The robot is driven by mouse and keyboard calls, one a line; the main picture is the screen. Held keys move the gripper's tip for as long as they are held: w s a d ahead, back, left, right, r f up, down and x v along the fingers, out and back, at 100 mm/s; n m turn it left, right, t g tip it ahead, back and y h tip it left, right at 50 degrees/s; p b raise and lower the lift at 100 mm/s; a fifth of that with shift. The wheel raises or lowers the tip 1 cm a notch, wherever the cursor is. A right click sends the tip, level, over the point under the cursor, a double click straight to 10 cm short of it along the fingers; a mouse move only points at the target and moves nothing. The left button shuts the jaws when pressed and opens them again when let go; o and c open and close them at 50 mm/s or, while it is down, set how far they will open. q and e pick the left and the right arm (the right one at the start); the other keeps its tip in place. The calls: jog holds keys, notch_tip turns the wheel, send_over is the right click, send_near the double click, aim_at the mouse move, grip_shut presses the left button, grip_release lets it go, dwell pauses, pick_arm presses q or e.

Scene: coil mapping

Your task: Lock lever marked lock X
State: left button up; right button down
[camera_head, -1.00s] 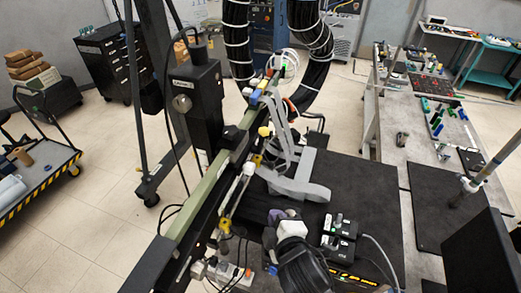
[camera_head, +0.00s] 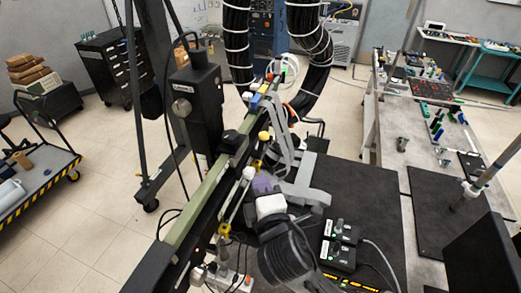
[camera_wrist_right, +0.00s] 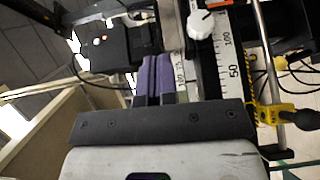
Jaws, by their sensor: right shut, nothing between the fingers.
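I cannot make out a lever marked lock X in either view; the markings are too small to read. My right gripper (camera_head: 262,184), with purple fingers, is shut and empty beside the green and black rail (camera_head: 205,195). In the wrist view its fingers (camera_wrist_right: 155,78) lie close together beside the printed scale (camera_wrist_right: 229,60). A white knob (camera_wrist_right: 203,22) sits on the rail above and right of the fingertips there. A yellow part (camera_wrist_right: 272,112) is clamped at the right of the scale. In the head view a yellow knob (camera_head: 264,136) stands beyond the gripper. My left gripper is not in view.
A grey bracket (camera_head: 309,193) stands right of the gripper on a black table top (camera_head: 365,195). Two small black switch boxes (camera_head: 342,230) (camera_head: 338,254) sit there near my arm. A black column (camera_head: 195,105) rises beside the rail, with thick black hoses (camera_head: 312,62) behind.

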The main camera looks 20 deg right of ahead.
jog(key=p, duration=0.2)
send_near(259, 151)
jog(key=w+a+r, duration=0.3)
jog(key=w, duration=0.1)
jog(key=shift+w+d+f+p, duration=0.2)
jog(key=shift+w+d+p, duration=0.9)
jog(key=shift+w+d, duration=0.4)
jog(key=shift+d, duration=0.15)
